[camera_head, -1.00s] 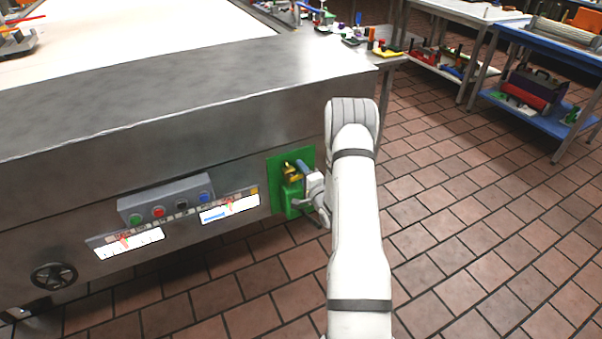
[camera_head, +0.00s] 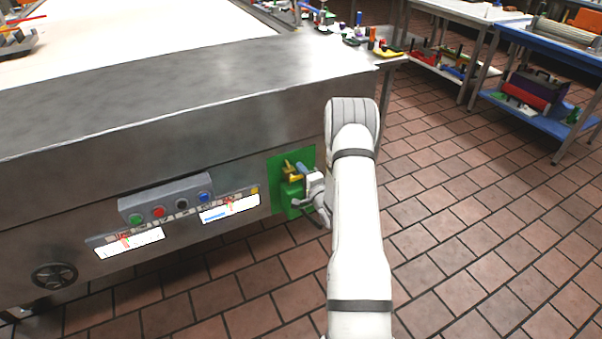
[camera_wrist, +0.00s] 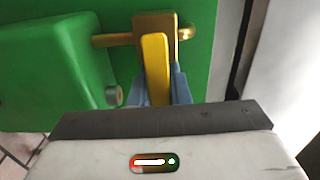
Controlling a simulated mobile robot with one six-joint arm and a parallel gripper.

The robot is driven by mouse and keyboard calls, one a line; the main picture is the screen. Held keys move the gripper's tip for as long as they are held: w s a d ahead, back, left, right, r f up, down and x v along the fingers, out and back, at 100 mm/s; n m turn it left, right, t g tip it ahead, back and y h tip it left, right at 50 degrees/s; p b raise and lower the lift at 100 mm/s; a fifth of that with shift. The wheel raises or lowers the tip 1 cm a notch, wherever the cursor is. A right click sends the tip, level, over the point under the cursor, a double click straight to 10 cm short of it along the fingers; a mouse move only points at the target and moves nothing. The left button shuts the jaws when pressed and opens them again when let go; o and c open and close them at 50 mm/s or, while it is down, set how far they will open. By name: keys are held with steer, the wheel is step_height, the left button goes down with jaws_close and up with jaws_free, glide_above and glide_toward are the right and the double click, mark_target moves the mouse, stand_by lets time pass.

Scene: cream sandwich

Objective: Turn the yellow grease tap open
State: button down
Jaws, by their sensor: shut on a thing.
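The yellow grease tap (camera_head: 289,168) sits on a green plate (camera_head: 308,156) on the side of the steel machine. In the wrist view, its yellow lever (camera_wrist: 156,68) points down toward my gripper from a brass pipe (camera_wrist: 112,40) on the green plate. My gripper (camera_wrist: 160,88) is shut on the lever, with a bluish finger on each side. In the head view my gripper (camera_head: 305,178) is small and partly hides the tap, so the grip is clearer in the wrist view.
A green box (camera_wrist: 55,70) stands out from the plate beside the lever. A control box with coloured buttons (camera_head: 168,200) is to the left on the machine. Tiled floor is open to the right, before a blue-topped bench (camera_head: 545,125).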

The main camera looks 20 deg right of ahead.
steer(key=n+b, duration=0.2)
steer(key=r+n+b, duration=0.1)
steer(key=n+b, duration=0.1)
steer(key=shift+a+r+n, duration=0.1)
steer(key=shift+r+n, duration=0.05)
steer(key=shift+n, duration=0.15)
steer(key=n+b, duration=0.1)
steer(key=b, duration=0.1)
steer(key=r+n+b, duration=0.1)
steer(key=n, duration=0.1)
steer(key=a+n+b, duration=0.1)
steer(key=n+b, duration=0.1)
steer(key=shift+r+b, duration=0.3)
steer(key=n+b, duration=0.1)
steer(key=a+n+b, duration=0.1)
steer(key=n+b, duration=0.2)
steer(key=b, duration=0.1)
steer(key=shift+a+r+n, duration=0.3)
steer(key=shift+r+n, duration=0.05)
steer(key=shift+n, duration=0.05)
steer(key=n+b, duration=0.1)
steer(key=a+n+b, duration=0.1)
steer(key=n+b, duration=0.1)
steer(key=shift+r, duration=0.35)
steer(key=shift+a+r+n, duration=0.1)
steer(key=shift+n, duration=0.2)
steer(key=c, duration=1.4)
jaws_free()
steer(key=shift+o, duration=0.2)
